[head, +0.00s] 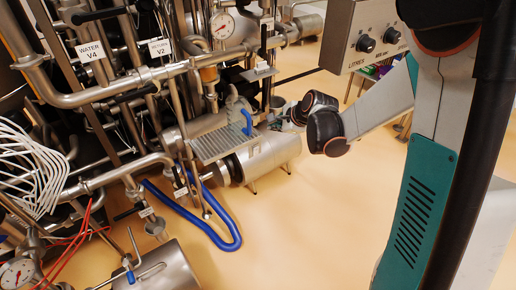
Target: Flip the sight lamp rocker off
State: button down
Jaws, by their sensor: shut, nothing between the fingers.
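I cannot make out the sight lamp rocker in the head view. A grey control box (346,40) hangs at the upper right, with two black knobs and a label reading LITRES. Its right side is hidden behind my arm, and no rocker shows on the visible part of its face. My arm comes in from the right and reaches toward the middle, ending in dark rounded wrist joints below and left of the box.
Steel pipes (120,93) with valves and labels WATER V4 and RETURN V2 fill the left. A pressure gauge (222,25) sits at the top. A blue hose (222,238) lies on the floor. The middle floor (310,225) is clear.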

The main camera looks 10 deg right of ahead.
jog(key=w+d+f+m+b, duration=0.1)
jog(key=w+f+m, duration=0.1)
jog(key=f, duration=0.6)
jog(key=w+d+f+m+b, duration=0.1)
jog(key=w+f+m, duration=0.1)
jog(key=f+m, duration=0.3)
jog(key=w+d+f+m+t+y+b, duration=0.1)
jog(key=f+m, duration=0.3)
jog(key=f, duration=0.8)
jog(key=shift+w+d+b, duration=0.4)
jog(key=shift+w+d, duration=0.1)
jog(key=shift+w, duration=0.35)
send_near(257, 154)
notch_tip(257, 154, down, 3)
jog(key=w+a, duration=0.1)
jog(key=w, duration=0.1)
jog(key=shift+w+a+r, duration=0.2)
jog(key=shift+w+a, duration=0.05)
jog(key=shift+w, duration=0.2)
